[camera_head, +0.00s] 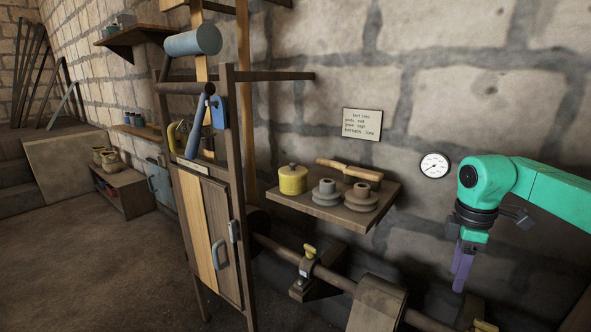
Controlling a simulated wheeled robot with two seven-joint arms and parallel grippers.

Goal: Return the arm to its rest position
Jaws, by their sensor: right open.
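My right arm (548,190), turquoise with dark joints, comes in from the right edge. Its gripper (462,268) has purple fingers that point down, in front of the stone wall. The fingers are open, seen nearly side-on, with nothing visible between them. The gripper hangs to the right of the wooden wall shelf and apart from it. My left arm and gripper are not in view.
The wall shelf (290,203) holds a yellow pot (292,179), two grey-brown stepped pulleys and a wooden-handled tool (349,170). A horizontal shaft (330,276) with a wooden drum (377,306) runs below. A gauge (434,165) hangs near my arm.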

